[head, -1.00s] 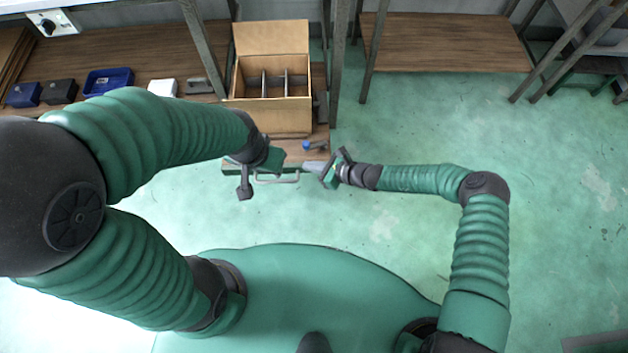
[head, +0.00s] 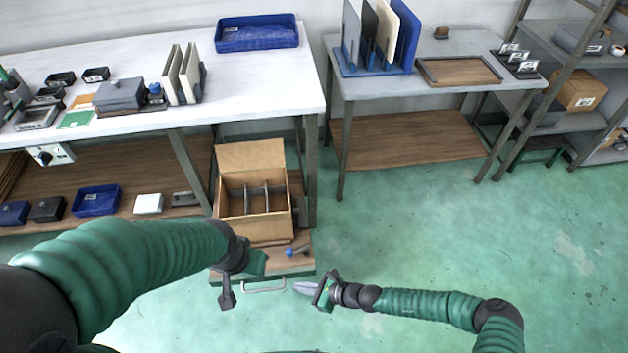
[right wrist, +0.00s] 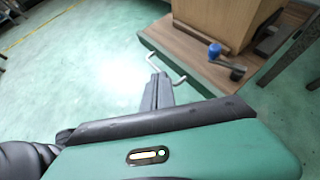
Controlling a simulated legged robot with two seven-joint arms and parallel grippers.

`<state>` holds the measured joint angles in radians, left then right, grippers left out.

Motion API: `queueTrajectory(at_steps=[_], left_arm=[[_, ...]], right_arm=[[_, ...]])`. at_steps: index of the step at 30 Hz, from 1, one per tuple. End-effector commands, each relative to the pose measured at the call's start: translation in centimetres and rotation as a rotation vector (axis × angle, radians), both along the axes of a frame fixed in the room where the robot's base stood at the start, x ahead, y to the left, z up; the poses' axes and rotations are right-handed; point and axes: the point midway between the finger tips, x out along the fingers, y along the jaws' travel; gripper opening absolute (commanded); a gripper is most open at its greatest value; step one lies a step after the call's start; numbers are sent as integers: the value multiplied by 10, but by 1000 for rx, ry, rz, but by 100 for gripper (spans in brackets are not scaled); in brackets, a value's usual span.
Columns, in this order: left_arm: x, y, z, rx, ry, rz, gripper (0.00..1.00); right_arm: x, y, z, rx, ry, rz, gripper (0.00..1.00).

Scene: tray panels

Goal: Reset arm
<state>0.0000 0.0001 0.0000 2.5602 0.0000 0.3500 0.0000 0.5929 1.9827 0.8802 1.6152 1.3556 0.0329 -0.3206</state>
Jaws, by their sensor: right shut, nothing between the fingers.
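My right gripper (head: 306,288) is shut and empty over the floor, just right of the handle of the low wooden platform. In the right wrist view its closed fingers (right wrist: 157,92) point toward that metal handle (right wrist: 165,66); whether they touch it I cannot tell. My left gripper (head: 226,290) hangs at the platform's left front corner, seen from above and behind; its finger gap does not show clearly.
A low wooden platform (head: 222,275) carries an open cardboard box (head: 258,229) with dividers and a blue-knobbed tool (head: 291,252). A white table (head: 270,84) and a grey table (head: 440,100) stand behind. Green floor at right is clear.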

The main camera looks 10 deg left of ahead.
Motion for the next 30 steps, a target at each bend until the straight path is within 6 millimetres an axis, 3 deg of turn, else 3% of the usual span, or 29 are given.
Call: queueTrajectory(at_steps=[5,11,17,21,24,30], left_arm=[[0,0,0,0,0,0,36],[0,0,0,0,0,0,36],[0,0,0,0,0,0,36],[0,0,0,0,0,0,36],[0,0,0,0,0,0,36],[0,0,0,0,0,0,36]], right_arm=[[-4,-12,13,-70,-109,130,0],[-25,-69,55,-310,-427,588,0],[-38,-154,120,-573,-650,1024,0],[-45,-211,179,-754,-743,1257,0],[-52,-240,216,-858,-782,1366,0],[-71,-280,273,-1012,-833,1495,0]])
